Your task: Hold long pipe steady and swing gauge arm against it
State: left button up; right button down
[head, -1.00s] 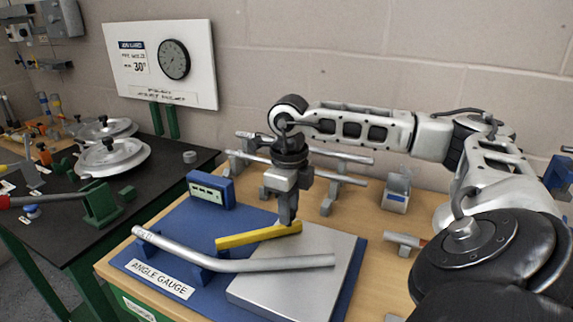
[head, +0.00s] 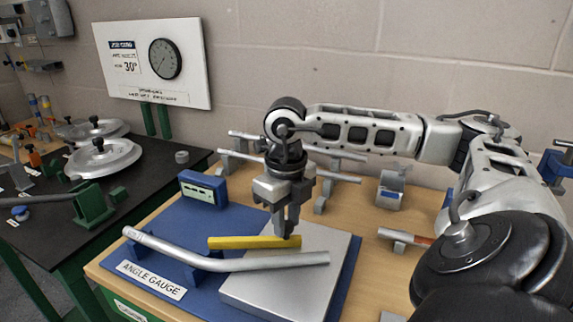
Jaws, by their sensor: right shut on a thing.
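The long silver pipe (head: 250,264), bent near its middle, lies across the blue angle gauge board (head: 183,224) and over the metal plate (head: 262,296). The yellow gauge arm (head: 240,243) lies just behind the pipe, close along its right part; I cannot tell whether they touch. My right gripper (head: 286,236) points down and is shut on the arm near its right end, its fingertips partly hiding it. My left gripper is not in view, and no gripper holds the pipe.
A small blue display box (head: 203,189) stands at the board's back left. Pipes on grey stands (head: 321,204) lie behind my right gripper. A metal holder (head: 390,189) is to the right. A black bench (head: 150,172) with round lidded pans is at the left.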

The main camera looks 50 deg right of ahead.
jog(key=c, duration=1.2)
grip_release()
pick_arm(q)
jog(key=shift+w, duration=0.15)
pick_arm(e)
jog(key=shift+o, duration=0.3)
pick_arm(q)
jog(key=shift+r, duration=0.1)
pick_arm(e)
jog(key=shift+r, duration=0.1)
pick_arm(q)
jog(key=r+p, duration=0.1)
jog(key=p, duration=0.1)
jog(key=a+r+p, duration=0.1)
jog(key=p, duration=0.2)
pick_arm(e)
notch_tip(320, 180, up, 16)
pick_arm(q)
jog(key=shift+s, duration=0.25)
